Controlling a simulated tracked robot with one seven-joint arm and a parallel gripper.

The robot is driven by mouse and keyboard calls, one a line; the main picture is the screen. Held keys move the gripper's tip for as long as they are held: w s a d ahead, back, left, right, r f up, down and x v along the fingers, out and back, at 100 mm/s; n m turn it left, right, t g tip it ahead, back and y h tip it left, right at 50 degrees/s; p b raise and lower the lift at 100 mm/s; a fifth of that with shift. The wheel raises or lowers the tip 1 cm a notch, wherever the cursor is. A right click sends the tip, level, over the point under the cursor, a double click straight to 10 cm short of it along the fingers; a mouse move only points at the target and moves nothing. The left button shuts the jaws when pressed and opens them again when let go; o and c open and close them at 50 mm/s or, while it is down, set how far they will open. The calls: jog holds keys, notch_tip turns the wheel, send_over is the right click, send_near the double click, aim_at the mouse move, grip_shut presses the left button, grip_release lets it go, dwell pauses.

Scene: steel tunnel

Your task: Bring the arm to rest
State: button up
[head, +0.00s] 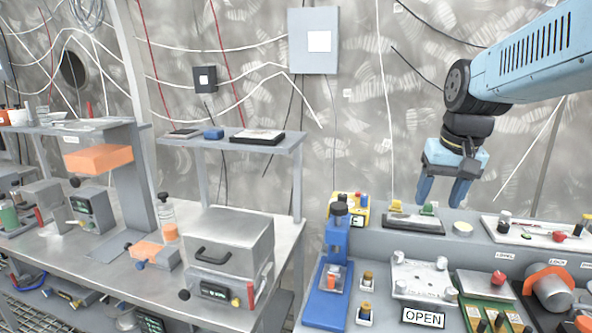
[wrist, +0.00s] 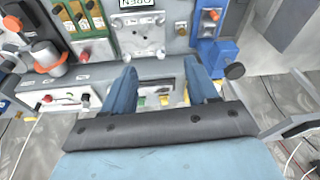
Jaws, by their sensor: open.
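My gripper (head: 443,190) hangs from my blue arm at the upper right of the head view, fingers pointing down. Its two blue fingers are apart with nothing between them. It is raised above the back ledge of the right-hand bench and touches nothing that I can see. In the wrist view my gripper (wrist: 160,85) shows both fingers spread, with the bench's ledge and panels beyond them.
The right bench carries a blue press-like device (head: 333,255), an OPEN sign (head: 423,317), a metal plate (head: 420,275) and a green board (head: 487,292). A left bench holds a grey box with a handle (head: 228,245) and a raised shelf (head: 235,142). Air around my gripper is clear.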

jog(key=s+a+f+n+t, duration=0.1)
jog(key=s+a, duration=0.3)
jog(key=s, duration=0.5)
jog(key=shift+s+f+n+t, duration=0.3)
jog(key=shift+s+t, duration=0.05)
jog(key=shift+t, duration=0.55)
